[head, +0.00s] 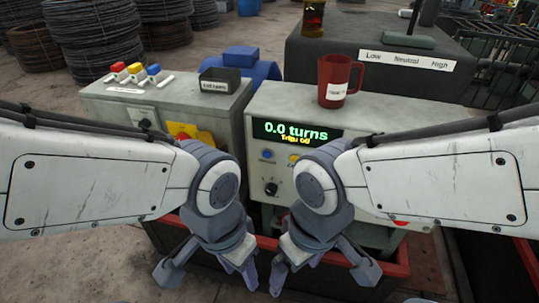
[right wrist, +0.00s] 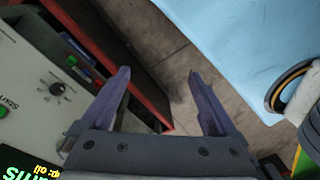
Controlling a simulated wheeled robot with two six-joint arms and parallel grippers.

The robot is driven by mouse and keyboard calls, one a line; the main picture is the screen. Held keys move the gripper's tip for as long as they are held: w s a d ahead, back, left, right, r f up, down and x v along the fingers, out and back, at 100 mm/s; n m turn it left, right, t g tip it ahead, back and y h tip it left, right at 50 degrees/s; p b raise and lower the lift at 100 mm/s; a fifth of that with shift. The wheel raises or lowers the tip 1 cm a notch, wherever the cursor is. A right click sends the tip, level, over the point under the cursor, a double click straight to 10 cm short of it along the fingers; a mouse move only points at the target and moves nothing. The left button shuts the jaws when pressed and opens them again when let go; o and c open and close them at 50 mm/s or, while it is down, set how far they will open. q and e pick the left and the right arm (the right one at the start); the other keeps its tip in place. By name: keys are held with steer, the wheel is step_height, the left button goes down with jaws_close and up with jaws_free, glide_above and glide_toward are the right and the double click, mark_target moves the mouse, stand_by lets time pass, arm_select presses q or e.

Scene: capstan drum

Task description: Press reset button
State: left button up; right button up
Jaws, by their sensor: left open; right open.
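The grey control box (head: 258,204) has a green-lit display (head: 296,135) reading "0.0 turns", with a smaller trip line below. Under it are a blue button (head: 267,155), a yellow button (head: 294,158) and a black knob (head: 271,188). Their small labels are too blurred to read, so I cannot tell which is reset. My left gripper (head: 212,270) is open and empty, low before the box's left side. My right gripper (head: 321,274) is open and empty, apart from the panel. My right arm hides the panel's right part. The right wrist view shows a green button (right wrist: 3,112) labelled "START".
A red mug (head: 337,80) stands on the box. A red-rimmed bin (head: 400,258) lies below my grippers. A dark cabinet (head: 380,62) stands behind, wire coils at back left.

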stand_by(0.3)
jaws_close()
stand_by(1.6)
